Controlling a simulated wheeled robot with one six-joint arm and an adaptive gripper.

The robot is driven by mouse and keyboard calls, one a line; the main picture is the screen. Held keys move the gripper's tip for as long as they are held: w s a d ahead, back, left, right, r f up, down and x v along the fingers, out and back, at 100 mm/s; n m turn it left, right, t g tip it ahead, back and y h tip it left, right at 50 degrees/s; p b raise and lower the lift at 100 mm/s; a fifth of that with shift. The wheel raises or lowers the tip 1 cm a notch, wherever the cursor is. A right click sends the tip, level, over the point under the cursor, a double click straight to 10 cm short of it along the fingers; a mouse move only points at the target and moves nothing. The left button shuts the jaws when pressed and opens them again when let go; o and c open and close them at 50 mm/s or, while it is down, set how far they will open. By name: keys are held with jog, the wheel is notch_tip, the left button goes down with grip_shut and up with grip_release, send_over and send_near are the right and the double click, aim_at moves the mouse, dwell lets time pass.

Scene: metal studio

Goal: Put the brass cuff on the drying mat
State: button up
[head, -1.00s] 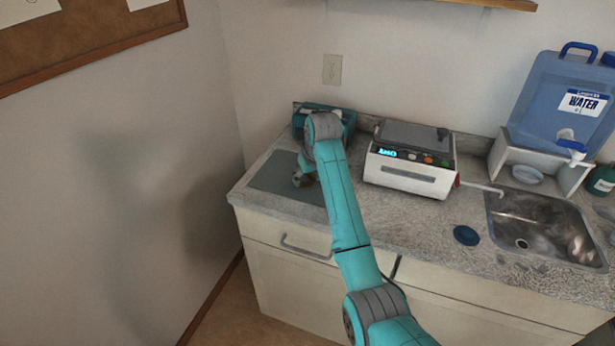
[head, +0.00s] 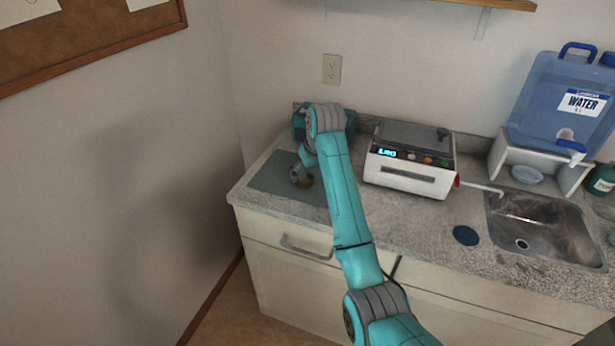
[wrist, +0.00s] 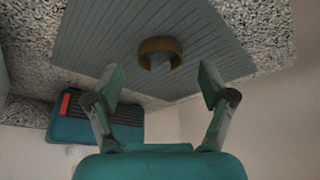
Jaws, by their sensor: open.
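The brass cuff (wrist: 160,44), a dull gold open ring, rests on the grey ribbed drying mat (wrist: 105,45) in the wrist view. In the head view my arm hides most of the gripper.
A teal and black box (wrist: 92,122) stands behind the mat by the wall. A white device with a lit display (head: 410,160) stands right of the mat. Farther right are a dark blue disc (head: 466,235), a sink (head: 545,228) and a water container (head: 560,100).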

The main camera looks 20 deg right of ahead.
jog(key=v, duration=0.9)
